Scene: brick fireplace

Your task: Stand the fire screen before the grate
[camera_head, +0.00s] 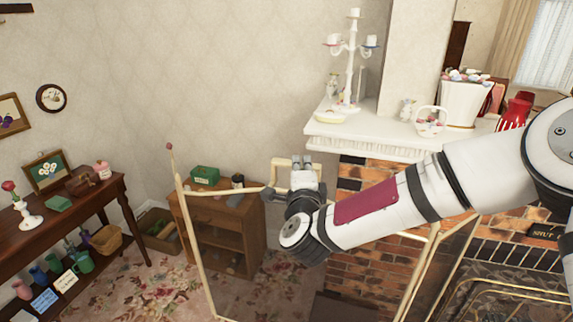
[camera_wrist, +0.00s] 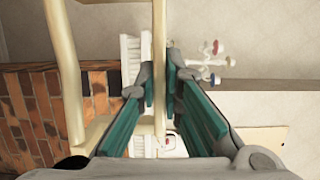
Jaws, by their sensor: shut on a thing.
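The fire screen (camera_head: 178,203) has a thin cream-gold frame with see-through panels, and it stands out at the lower middle of the head view. My gripper (camera_head: 301,163) is at its top, shut on the cream handle bar. In the wrist view the bar (camera_wrist: 159,30) runs between the teal finger pads of my gripper (camera_wrist: 160,85). A side panel of the screen angles off at the right, partly behind my arm. The grate area (camera_head: 500,295), dark with brass rails, is at the lower right. The screen's feet are out of view.
A white mantel (camera_head: 350,130) with a candelabra (camera_head: 350,60) and ornaments juts above the brick surround (camera_head: 365,185). A small wooden cabinet (camera_head: 225,225) stands behind the screen. A dark side table (camera_head: 105,205) is at the left.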

